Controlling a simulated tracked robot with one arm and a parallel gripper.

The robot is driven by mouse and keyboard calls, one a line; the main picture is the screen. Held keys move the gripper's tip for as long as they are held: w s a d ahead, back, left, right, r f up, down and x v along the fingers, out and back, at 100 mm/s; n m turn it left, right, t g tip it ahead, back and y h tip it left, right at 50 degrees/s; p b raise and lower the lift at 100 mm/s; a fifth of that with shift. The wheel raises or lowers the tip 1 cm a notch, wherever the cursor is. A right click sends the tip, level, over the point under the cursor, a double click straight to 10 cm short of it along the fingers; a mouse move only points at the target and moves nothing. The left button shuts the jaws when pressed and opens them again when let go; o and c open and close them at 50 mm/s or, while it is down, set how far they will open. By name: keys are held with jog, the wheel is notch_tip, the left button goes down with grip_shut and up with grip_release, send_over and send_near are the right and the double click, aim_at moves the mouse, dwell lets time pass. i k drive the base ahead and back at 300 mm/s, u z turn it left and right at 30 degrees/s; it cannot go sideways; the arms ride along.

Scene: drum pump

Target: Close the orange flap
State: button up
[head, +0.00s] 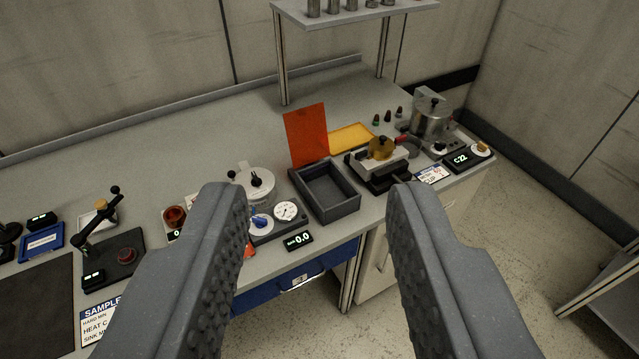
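The orange flap (306,135) stands raised, nearly upright, at the back edge of a dark grey open box (326,193) on the bench. The inside of the box shows and looks empty. My gripper (315,215) is open, its two grey ridged fingers wide apart at the left and right of the picture. The fingers are close to the camera, and the box and flap show between them, farther off. Nothing is held. The left finger hides part of the bench front and the device left of the box.
Left of the box stands a device with a white round lid (255,180) and a dial (284,211). Right of it are a machine with a brass knob (381,148) and a metal pot (431,115). A yellow tray (351,138) lies behind. A shelf (355,12) stands above the bench.

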aim_at(306, 130)
jog(key=i, duration=0.95)
jog(key=z, duration=0.1)
jog(key=k, duration=1.1)
jog(key=u, duration=0.65)
jog(key=i, duration=1.75)
jog(key=z, duration=0.8)
